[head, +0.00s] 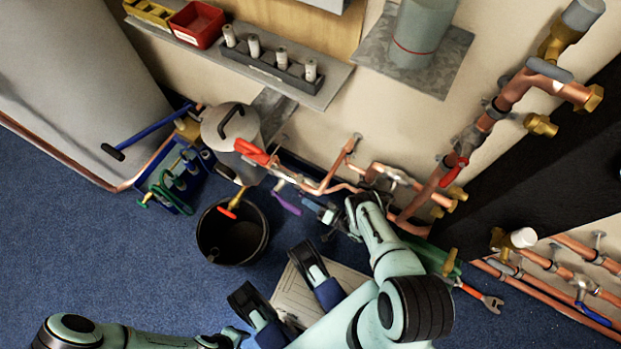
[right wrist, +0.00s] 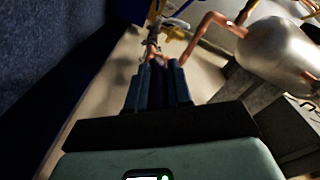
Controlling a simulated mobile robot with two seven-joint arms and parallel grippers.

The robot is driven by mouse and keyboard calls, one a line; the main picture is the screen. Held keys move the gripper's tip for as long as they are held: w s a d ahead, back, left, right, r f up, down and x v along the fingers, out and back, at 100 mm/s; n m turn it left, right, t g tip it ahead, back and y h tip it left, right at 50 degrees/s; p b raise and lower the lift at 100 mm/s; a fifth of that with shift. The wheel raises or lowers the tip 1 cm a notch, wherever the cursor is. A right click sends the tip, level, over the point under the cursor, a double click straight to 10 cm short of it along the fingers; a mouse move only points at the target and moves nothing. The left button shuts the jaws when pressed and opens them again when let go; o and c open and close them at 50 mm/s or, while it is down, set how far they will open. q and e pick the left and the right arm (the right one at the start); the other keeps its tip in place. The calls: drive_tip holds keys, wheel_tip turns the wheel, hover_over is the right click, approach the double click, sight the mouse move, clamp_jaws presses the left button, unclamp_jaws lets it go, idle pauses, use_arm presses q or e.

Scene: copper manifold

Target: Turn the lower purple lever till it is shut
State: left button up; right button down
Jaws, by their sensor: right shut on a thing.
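The lower purple lever (head: 287,203) hangs below the copper pipework by the wall, right of the black bucket, and slants down to the right. My right gripper (head: 306,204) comes to it from the right and is shut on its lower end. In the right wrist view, the two dark blue fingers (right wrist: 158,82) are close together with a dark purple strip between them, and a copper pipe lies just beyond. The lever's valve body is small and partly hidden.
A black bucket (head: 232,232) stands left of the lever, below a red-handled valve. A grey tank (head: 231,128) stands behind it. Copper pipes (head: 320,188) run close around the right gripper. A blue tool crate (head: 173,185) sits further left. Blue floor at lower left is clear.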

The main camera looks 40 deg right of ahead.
drive_tip(key=shift+f, duration=0.1)
drive_tip(key=shift+f+t, duration=0.2)
drive_tip(key=shift+t, duration=0.3)
drive_tip(key=c, duration=1)
unclamp_jaws()
drive_tip(key=shift+c, duration=0.2)
use_arm(q)
drive_tip(key=shift+w+d+r+p, duration=0.1)
drive_tip(key=shift+w+r+p, duration=0.25)
drive_tip(key=shift+w, duration=0.3)
use_arm(e)
drive_tip(key=v, duration=1.3)
drive_tip(key=shift+d+f, duration=0.2)
drive_tip(key=shift+f, duration=0.05)
